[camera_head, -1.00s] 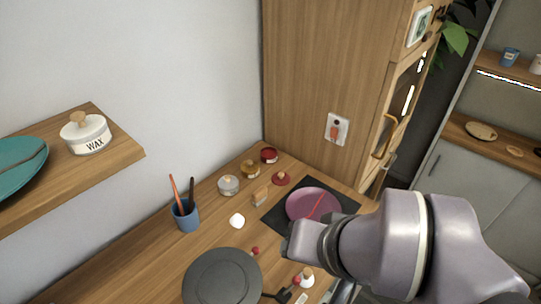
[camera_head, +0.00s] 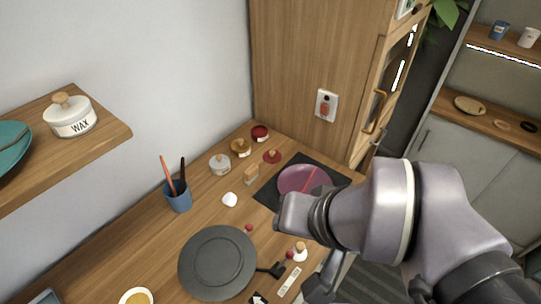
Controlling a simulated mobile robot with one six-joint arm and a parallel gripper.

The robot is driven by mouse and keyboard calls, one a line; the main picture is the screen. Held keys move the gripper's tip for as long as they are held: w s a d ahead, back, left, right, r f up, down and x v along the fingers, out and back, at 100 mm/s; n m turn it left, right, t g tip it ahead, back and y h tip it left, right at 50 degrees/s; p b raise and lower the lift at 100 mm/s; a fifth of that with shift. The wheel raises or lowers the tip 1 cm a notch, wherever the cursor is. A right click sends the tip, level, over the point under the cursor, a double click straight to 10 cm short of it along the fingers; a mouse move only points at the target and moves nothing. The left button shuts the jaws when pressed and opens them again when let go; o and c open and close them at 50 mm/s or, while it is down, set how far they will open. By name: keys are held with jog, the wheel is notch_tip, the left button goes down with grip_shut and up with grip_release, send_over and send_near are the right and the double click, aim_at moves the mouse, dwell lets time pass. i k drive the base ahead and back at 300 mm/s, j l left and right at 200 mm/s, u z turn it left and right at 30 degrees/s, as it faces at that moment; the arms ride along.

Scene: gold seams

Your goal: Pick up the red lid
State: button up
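The red lid (camera_head: 271,156) is a small flat red disc with a pale wooden knob. It lies on the wooden worktop near the back corner, between the jars and the dark mat. No gripper is near it. My arm reaches in from the right and bends down past the mat. My gripper's fingers do not show in this view.
An open red jar (camera_head: 260,133), an amber jar (camera_head: 241,147) and a clear jar (camera_head: 220,163) stand behind and left of the lid. A pink plate (camera_head: 300,179) lies on the dark mat (camera_head: 268,194). A blue cup (camera_head: 178,198) holds brushes; a grey turntable (camera_head: 216,262) stands in front.

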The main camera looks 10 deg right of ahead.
aim_at(272, 157)
jog(key=i+l+u, duration=0.2)
jog(key=l+u, duration=0.15)
jog(key=l, duration=0.15)
jog(key=i+l+u, duration=0.15)
jog(key=l+u, duration=0.15)
jog(key=l, duration=0.2)
jog(key=i+l+u, duration=0.1)
jog(key=l+u, duration=0.25)
jog(key=l, duration=0.15)
jog(key=l+u, duration=0.3)
jog(key=l, duration=0.25)
